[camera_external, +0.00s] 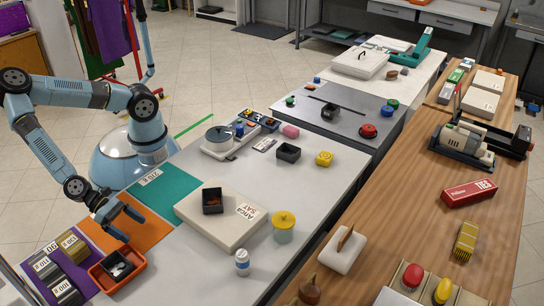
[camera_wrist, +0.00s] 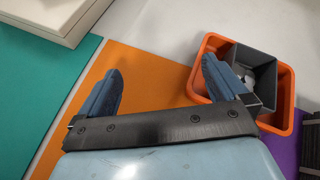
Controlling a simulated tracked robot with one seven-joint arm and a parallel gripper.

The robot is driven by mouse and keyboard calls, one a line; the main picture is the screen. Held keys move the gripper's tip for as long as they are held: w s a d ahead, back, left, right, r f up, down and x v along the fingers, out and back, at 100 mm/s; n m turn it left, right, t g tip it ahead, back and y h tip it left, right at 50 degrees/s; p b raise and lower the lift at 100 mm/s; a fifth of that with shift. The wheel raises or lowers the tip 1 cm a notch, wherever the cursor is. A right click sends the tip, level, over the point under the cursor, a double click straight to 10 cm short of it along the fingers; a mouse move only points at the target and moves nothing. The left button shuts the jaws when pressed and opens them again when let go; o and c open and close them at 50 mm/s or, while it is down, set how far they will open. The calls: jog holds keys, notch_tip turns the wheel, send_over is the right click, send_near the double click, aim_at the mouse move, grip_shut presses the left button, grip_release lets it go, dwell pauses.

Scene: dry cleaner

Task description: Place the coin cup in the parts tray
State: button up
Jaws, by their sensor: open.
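An orange tray (camera_external: 100,277) stands at the table's near left corner and also shows in the wrist view (camera_wrist: 289,98). A dark square cup (camera_external: 118,258) holding pale pieces sits inside it; this cup shows in the wrist view (camera_wrist: 268,96), partly behind a finger. Another dark square cup (camera_external: 212,194), with brown coin-like pieces, stands on a white box. The pictures do not settle which is the coin cup. My gripper (camera_external: 136,230) is open and empty above the orange mat, beside the tray. In the wrist view its fingers (camera_wrist: 162,80) are wide apart with only mat between them.
An empty dark cup (camera_external: 288,153) stands further back.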

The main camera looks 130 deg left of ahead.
jog(key=w+a+n+g, duration=0.1)
jog(key=a+n, duration=0.1)
jog(key=a, duration=0.2)
jog(key=a+n+g, duration=0.2)
jog(key=a+n, duration=0.1)
jog(key=a, duration=0.2)
jog(key=w+a+r+n+g+y, duration=0.1)
jog(key=a+n+g, duration=0.1)
jog(key=a+n, duration=0.1)
jog(key=shift+w+a, duration=0.3)
jog(key=shift+a, duration=0.4)
jog(key=s+a+r+n+g+h, duration=0.2)
jog(key=a+r+n, duration=0.4)
jog(key=a+r, duration=0.25)
jog(key=s+a+r+n+g+h, duration=0.1)
jog(key=s+a+r+n+h, duration=0.15)
jog(key=a+r+n, duration=0.55)
jog(key=s+a+r+n+t, duration=0.1)
jog(key=s+a+r+n, duration=0.2)
jog(key=s+a+r, duration=0.2)
jog(key=s+a+r+n+t, duration=0.1)
jog(key=s+a+r+n, duration=0.3)
jog(key=s+r, duration=0.4)
jog(key=s+a, duration=0.1)
jog(key=s, duration=0.3)
jog(key=shift+s+t, duration=0.15)
jog(key=shift+t, duration=0.15)
